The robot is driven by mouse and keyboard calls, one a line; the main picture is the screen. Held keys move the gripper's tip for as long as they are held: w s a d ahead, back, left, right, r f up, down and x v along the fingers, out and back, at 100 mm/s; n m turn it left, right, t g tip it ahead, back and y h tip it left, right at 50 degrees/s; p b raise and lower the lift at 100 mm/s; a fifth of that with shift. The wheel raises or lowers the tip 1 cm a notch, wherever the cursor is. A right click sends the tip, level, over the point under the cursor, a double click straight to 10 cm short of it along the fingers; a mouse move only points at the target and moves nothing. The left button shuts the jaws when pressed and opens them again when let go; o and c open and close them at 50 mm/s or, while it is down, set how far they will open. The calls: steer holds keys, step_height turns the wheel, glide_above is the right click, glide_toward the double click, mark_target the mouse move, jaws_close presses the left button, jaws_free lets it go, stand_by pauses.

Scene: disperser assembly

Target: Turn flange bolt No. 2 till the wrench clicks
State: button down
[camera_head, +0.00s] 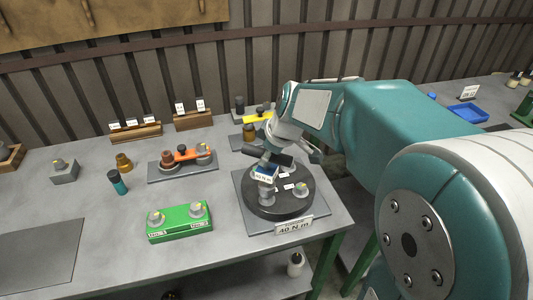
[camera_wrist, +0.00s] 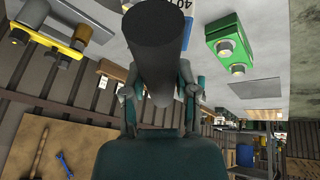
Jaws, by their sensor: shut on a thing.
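The dark round flange (camera_head: 275,210) lies on a grey base plate at the table's right end, with a "40 N m" sign (camera_head: 293,226) at its front. A bolt (camera_head: 301,189) shows on its right side. The torque wrench has a dark handle (camera_head: 268,158) and a blue-and-white label (camera_head: 265,173). Its lower end is over the flange's front-left part, where a silver piece (camera_head: 267,195) shows. My gripper (camera_head: 284,147) is shut on the wrench handle. In the wrist view the thick dark handle (camera_wrist: 165,45) lies between the fingers (camera_wrist: 157,95). I cannot read any bolt number.
A green block (camera_head: 180,223) with two bolts stands left of the flange. A yellow-topped fixture (camera_head: 258,116) stands behind the flange. A dark teal bottle (camera_head: 118,183) stands farther left.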

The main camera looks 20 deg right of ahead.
mark_target(266, 168)
steer(key=shift+f, duration=1.55)
steer(key=shift+m+t+h, duration=0.3)
steer(key=shift+m+h, duration=0.5)
steer(key=shift+m, duration=1)
steer(key=shift+m+h, duration=0.8)
steer(key=shift+m, duration=1.1)
steer(key=shift+a+m+h, duration=0.1)
steer(key=shift+m+h, duration=0.7)
steer(key=shift+m, duration=1.2)
steer(key=shift+m+g+h, duration=0.6)
steer(key=shift+m+g, duration=0.2)
steer(key=shift+m, duration=1)
steer(key=shift+n, duration=0.3)
steer(key=shift+r, duration=0.1)
